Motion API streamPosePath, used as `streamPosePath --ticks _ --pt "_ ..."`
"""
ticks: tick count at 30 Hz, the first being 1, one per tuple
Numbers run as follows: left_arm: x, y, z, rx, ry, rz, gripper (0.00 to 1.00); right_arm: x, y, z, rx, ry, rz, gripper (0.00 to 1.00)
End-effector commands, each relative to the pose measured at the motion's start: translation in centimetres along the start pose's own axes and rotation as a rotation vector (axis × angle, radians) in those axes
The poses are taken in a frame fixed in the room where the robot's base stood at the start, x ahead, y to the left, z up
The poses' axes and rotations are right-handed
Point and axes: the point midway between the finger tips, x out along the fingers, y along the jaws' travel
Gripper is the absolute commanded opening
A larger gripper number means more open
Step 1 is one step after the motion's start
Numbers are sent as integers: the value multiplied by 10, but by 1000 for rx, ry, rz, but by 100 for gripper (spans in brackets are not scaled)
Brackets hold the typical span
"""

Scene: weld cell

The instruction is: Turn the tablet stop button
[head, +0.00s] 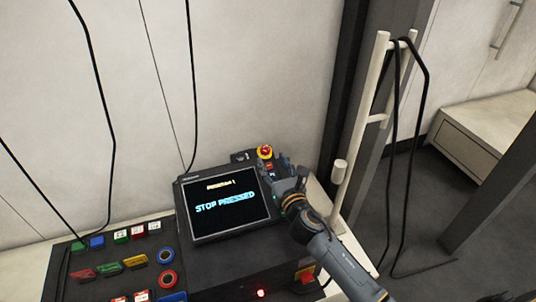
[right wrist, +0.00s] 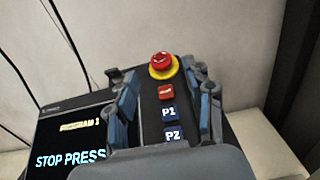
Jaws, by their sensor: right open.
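The stop button is a red knob on a yellow collar (head: 265,152) at the top right of the tablet. It also shows in the right wrist view as a red mushroom knob (right wrist: 161,62), beyond my fingertips. The tablet (head: 226,203) stands on the console, and its screen reads STOP PRESSED. My right gripper (head: 280,165) is over the tablet's right edge, close below the button. In the right wrist view my right gripper (right wrist: 166,88) is open, its fingers either side of the button column, with nothing between them held. My left gripper is not in view.
A red key (right wrist: 166,92) and blue P1 (right wrist: 169,113) and P2 (right wrist: 172,133) keys lie below the knob. The console (head: 125,265) carries several coloured buttons. A pale post (head: 362,130) with hanging black cables stands to the right. A pale wall is behind.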

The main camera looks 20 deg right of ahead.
Motion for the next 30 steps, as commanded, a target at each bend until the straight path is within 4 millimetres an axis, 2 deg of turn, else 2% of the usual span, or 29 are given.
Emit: streamPosePath --ticks 3,9,20,27,28,30 --pt "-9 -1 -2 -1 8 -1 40 22 0 0 3 -1 -1 52" --pt "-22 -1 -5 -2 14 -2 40 42 0 -1 3 1 0 52" --pt "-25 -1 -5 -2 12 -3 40 46 0 0 3 1 -1 52" --pt "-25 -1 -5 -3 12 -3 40 46 0 0 3 1 -1 3" --pt "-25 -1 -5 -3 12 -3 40 46 0 0 3 1 -1 0" --pt "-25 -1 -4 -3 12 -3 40 46 0 0 3 1 -1 0"
